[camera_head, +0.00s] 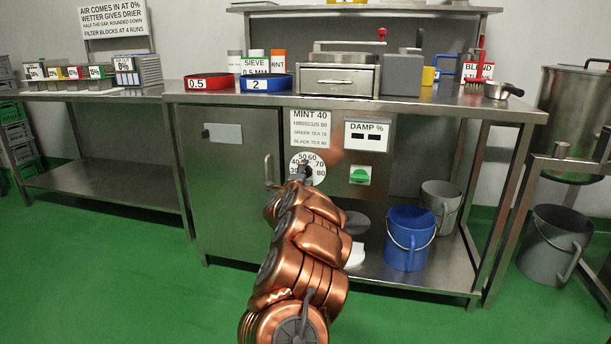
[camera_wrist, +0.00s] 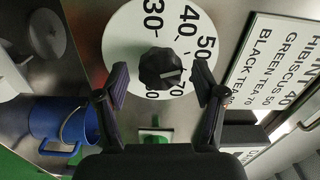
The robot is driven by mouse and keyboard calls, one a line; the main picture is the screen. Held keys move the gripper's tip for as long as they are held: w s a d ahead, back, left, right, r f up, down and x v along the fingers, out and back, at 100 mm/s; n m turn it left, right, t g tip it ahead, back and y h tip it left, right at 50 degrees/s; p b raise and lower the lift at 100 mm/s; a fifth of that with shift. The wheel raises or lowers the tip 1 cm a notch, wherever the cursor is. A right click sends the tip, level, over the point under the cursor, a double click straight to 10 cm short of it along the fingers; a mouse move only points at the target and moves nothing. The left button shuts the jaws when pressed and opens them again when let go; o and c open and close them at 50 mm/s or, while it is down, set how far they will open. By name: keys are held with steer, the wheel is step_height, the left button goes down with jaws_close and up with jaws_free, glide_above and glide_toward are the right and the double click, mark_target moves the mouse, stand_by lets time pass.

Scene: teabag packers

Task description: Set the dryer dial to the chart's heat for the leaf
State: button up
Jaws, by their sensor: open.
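The white dryer dial (camera_head: 296,160) is on the cabinet front, with numbers from 30 to 80. Its black knob (camera_wrist: 163,68) fills the middle of the dial in the wrist view. A pale mark on the knob points right and slightly down, towards the part between 50 and 70, where my finger hides the number. My gripper (camera_wrist: 161,84) is open, its fingers on either side of the knob; I cannot tell whether they touch it. The heat chart (camera_head: 310,129) above the dial reads mint 40 in large letters, then hibiscus 50, green tea 70, black tea 80.
A damp % panel (camera_head: 367,136) with two dark windows and a green switch (camera_head: 360,175) are right of the dial. A cabinet door handle (camera_head: 268,170) is close on the left. A blue bucket (camera_head: 409,238) stands on the lower shelf. The green floor in front is clear.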

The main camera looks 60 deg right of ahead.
steer(key=shift+a, duration=0.1)
steer(key=v, duration=1.2)
steer(key=shift+r, duration=0.1)
stand_by(0.7)
